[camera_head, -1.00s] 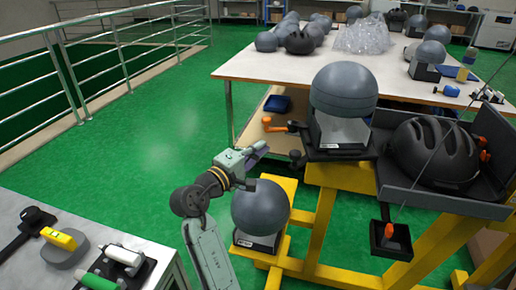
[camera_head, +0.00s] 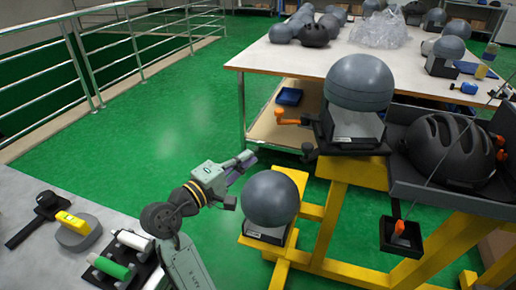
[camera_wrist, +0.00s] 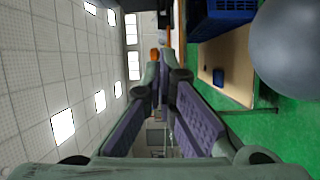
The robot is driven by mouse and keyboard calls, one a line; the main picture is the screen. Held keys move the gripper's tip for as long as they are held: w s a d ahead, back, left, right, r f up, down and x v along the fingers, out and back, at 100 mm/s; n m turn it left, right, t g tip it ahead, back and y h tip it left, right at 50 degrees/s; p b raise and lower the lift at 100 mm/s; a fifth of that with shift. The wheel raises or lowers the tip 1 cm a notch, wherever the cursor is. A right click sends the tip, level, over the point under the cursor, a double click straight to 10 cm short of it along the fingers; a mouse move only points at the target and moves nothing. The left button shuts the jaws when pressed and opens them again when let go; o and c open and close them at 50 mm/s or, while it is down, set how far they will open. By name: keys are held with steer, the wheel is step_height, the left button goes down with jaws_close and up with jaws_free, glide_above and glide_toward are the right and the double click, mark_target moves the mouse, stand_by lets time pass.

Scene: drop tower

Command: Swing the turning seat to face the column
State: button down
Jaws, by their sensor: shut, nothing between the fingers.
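A black turning seat (camera_head: 348,148) with an orange-ended handle (camera_head: 288,121) on its left sits on the yellow frame. It carries a large grey headform (camera_head: 358,82) on a pale base. My gripper (camera_head: 249,158) is shut and empty, left of and below the handle, apart from it in the picture. In the wrist view the fingers (camera_wrist: 163,72) come together, and an orange piece (camera_wrist: 154,53), likely the handle's end, shows just past the tips. I cannot tell for certain which part is the column; a yellow post (camera_head: 327,217) stands under the seat.
A lower grey headform (camera_head: 270,198) sits on the yellow frame close to my gripper. A black helmet (camera_head: 446,148) lies in a grey tray right of the seat. A white table (camera_head: 275,55) stands behind. Green floor (camera_head: 150,120) is clear on the left.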

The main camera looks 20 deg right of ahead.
mark_target(304, 150)
steer(key=c, duration=2.3)
jaws_free()
steer(key=shift+v, duration=0.8)
steer(key=shift+o, duration=0.8)
steer(key=shift+s+m, duration=0.2)
steer(key=shift+m, duration=0.3)
steer(key=o, duration=0.8)
steer(key=s+d+r+m+g, duration=0.1)
steer(key=s+d+m, duration=0.3)
steer(key=m, duration=1)
steer(key=d, duration=0.2)
steer(key=shift+s+d+r+m+h+p, duration=0.15)
steer(key=shift+s+d+m+h+p, duration=0.15)
steer(key=shift+s+m+p, duration=0.1)
steer(key=shift+s+d+r+m, duration=0.1)
steer(key=shift+s+d+m, duration=0.15)
steer(key=shift+m, duration=0.3)
steer(key=shift+s+d+m, duration=0.1)
steer(key=shift+d+m, duration=0.1)
steer(key=shift+m, duration=0.35)
steer(key=p+x, duration=0.3)
steer(key=x, duration=0.6)
steer(key=shift+d, duration=0.45)
steer(key=shift+w+d, duration=0.25)
steer(key=shift+d, duration=0.25)
steer(key=shift+c, duration=0.4)
